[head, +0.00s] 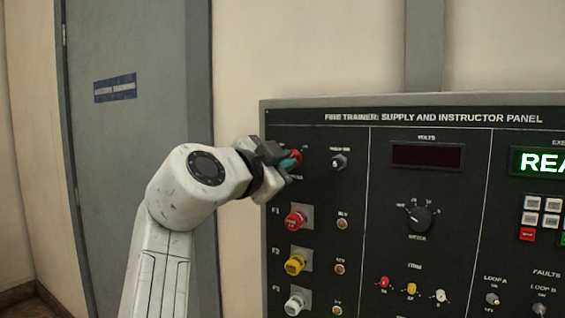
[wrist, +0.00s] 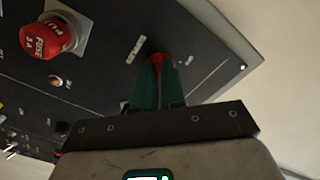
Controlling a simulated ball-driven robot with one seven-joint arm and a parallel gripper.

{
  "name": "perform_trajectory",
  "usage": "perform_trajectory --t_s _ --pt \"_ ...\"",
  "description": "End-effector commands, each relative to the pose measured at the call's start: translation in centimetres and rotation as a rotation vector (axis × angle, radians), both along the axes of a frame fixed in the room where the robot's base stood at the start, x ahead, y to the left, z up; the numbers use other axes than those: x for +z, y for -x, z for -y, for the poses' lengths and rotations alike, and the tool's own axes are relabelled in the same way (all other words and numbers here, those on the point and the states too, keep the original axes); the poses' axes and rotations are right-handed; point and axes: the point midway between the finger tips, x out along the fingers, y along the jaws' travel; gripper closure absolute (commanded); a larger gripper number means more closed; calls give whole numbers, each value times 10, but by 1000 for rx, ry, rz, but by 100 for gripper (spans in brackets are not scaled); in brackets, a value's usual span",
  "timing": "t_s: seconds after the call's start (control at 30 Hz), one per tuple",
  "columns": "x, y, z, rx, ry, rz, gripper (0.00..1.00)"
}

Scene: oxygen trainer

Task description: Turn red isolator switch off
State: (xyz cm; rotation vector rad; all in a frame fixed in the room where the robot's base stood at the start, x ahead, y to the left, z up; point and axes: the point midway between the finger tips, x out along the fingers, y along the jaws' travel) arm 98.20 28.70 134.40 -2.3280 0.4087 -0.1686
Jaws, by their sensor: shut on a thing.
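The red isolator switch (head: 296,157) is at the top left of the dark instructor panel. My gripper (head: 290,163) is at it, coming from the left, and partly covers it in the head view. In the wrist view the green fingers (wrist: 155,85) are closed on the red switch (wrist: 158,59), with only its red top showing between and beyond the fingertips. Its label is partly hidden, and I cannot read the switch's position.
Below the switch are a red fuse holder (head: 295,220), a yellow one (head: 294,264) and a white one (head: 294,304). A grey door (head: 120,190) stands left of the panel.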

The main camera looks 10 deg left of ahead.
Motion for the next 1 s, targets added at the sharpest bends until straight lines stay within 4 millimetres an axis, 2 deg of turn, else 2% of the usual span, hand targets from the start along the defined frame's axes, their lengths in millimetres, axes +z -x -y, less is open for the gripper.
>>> perform_trajectory --t_s 0.37,1.0 --pt "0 0 1 -3 102 -37 100" --pt "2 0 2 -2 641 -233 100"
